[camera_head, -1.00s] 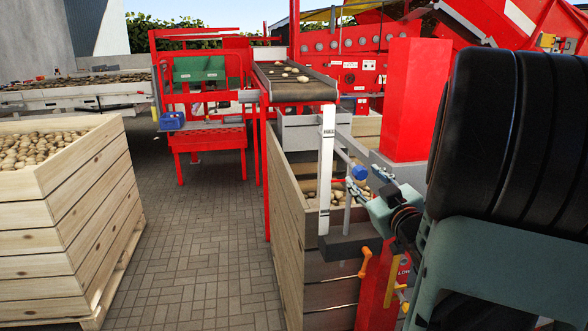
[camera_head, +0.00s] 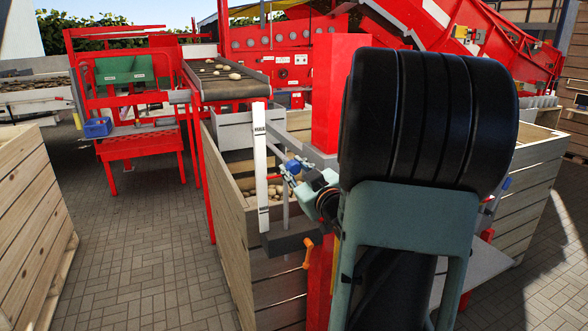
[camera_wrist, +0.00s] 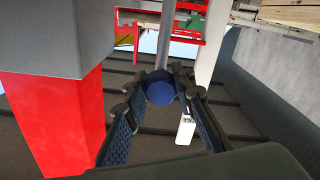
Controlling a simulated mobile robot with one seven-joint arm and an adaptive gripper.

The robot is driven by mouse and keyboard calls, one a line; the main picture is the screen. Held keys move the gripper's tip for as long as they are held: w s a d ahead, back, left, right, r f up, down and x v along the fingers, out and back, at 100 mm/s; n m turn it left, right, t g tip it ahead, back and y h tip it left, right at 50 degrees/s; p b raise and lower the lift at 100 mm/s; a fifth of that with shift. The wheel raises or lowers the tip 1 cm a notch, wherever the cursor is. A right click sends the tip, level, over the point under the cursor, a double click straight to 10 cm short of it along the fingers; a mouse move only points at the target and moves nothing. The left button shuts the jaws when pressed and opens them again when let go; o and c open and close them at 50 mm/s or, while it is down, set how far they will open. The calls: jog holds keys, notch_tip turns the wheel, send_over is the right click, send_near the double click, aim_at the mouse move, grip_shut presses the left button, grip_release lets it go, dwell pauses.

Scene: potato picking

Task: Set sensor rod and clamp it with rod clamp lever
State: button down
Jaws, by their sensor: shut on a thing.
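My gripper (camera_head: 303,178) is at a blue knob (camera_head: 293,166). In the wrist view the same blue knob (camera_wrist: 160,90) sits between the two fingertips of my gripper (camera_wrist: 158,92), and the fingers are shut on it. A grey rod (camera_head: 286,204), which looks like the sensor rod, runs upright near the knob down to a dark block (camera_head: 284,242). A grey rod also shows behind the knob in the wrist view (camera_wrist: 167,38). An orange lever (camera_head: 308,250), likely the rod clamp lever, stands beside the block. The rod's join to the knob is partly hidden.
A white upright bar (camera_head: 260,170) stands left of the rod. A red post (camera_head: 335,90) stands behind my arm. A wooden crate (camera_head: 228,200) with potatoes is below the conveyor (camera_head: 222,84). Paved floor (camera_head: 150,240) is free at the left.

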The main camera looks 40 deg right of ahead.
jog(key=b, duration=1.2)
send_near(287, 197)
jog(key=x, duration=0.5)
jog(key=shift+w, duration=0.1)
jog(key=shift+p, duration=0.3)
jog(key=c, duration=1.6)
grip_release()
jog(key=v, duration=1.2)
jog(key=shift+r, duration=0.1)
